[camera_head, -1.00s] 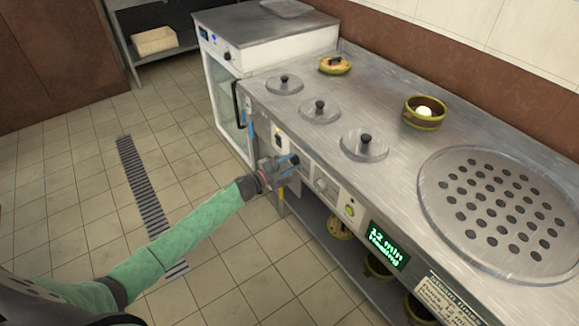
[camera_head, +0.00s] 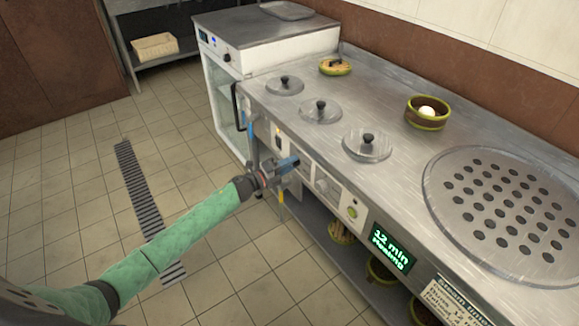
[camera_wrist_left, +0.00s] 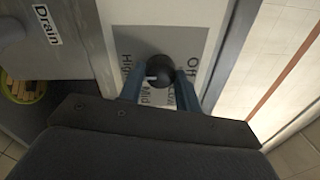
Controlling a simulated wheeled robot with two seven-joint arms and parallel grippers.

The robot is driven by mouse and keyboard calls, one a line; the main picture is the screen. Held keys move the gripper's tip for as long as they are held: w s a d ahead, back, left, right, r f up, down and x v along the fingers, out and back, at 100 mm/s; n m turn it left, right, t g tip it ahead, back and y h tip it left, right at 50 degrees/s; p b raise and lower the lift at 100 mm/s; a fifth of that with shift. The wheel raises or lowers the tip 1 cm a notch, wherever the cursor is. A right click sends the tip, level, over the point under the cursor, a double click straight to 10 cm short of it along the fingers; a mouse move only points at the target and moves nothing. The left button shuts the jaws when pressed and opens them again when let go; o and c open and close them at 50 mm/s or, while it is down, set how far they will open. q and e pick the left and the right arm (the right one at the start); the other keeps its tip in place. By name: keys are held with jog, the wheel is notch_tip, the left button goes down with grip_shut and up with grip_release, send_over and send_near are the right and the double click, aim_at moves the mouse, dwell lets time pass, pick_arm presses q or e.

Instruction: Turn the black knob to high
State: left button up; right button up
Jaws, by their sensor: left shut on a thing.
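The black knob (camera_wrist_left: 160,68) sits on a grey dial plate (camera_wrist_left: 125,45) on the white front panel in the left wrist view. Labels "Off", "Low", "Mid" and "High" are printed around it. Its white mark points left and slightly down, near the gap between "High" and "Mid". My left gripper (camera_wrist_left: 160,80) is shut on the knob, with one blue finger on each side. In the head view my left gripper (camera_head: 284,165) is at the front panel and hides the knob. My right gripper is not in view.
A green-lit display (camera_head: 390,246) is on the front panel. A white cabinet (camera_head: 225,70) stands at the counter's far end. Tiled floor is clear in front.

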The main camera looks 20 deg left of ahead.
pick_arm(q)
jog(key=shift+s+f, duration=0.1)
dwell(0.4)
jog(key=o, duration=1)
jog(key=shift+c, duration=0.2)
jog(key=v, duration=0.7)
jog(key=shift+s+a+b, duration=0.2)
jog(key=shift+s+b, duration=0.1)
jog(key=shift+b, duration=0.05)
